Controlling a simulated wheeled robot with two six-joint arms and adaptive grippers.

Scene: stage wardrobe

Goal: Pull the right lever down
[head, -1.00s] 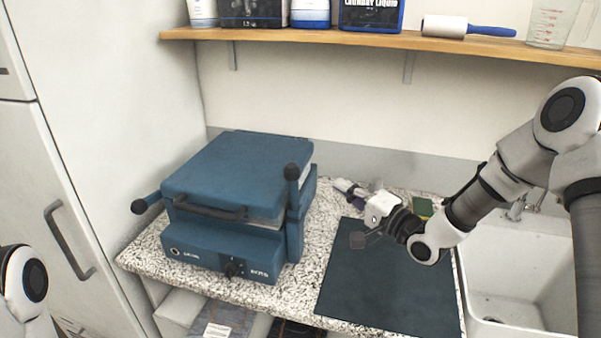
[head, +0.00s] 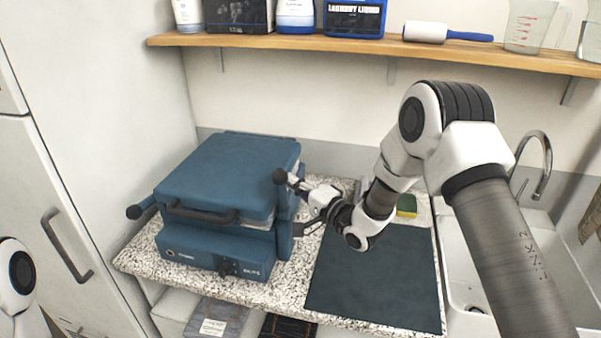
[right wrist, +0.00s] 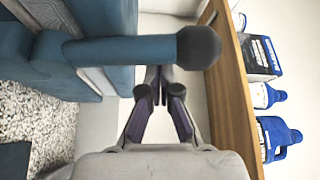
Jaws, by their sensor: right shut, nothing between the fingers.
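The blue press (head: 225,190) sits on the counter with its lid down. Its right lever is an upright blue arm with a black knob (head: 279,176) at its top. In the right wrist view the right lever (right wrist: 130,50) lies across the top, its knob to the right. My right gripper (head: 297,183) is at the lever's right side, close to the knob. In the right wrist view its fingers (right wrist: 158,78) are together, empty, with tips at the lever's edge; I cannot tell if they touch it. My left gripper is out of view.
The left lever's black knob (head: 133,211) sticks out at the press's left. A dark mat (head: 372,280) lies right of the press, with a sponge (head: 407,205) behind it and a sink further right. A wooden shelf (head: 300,41) with bottles runs above.

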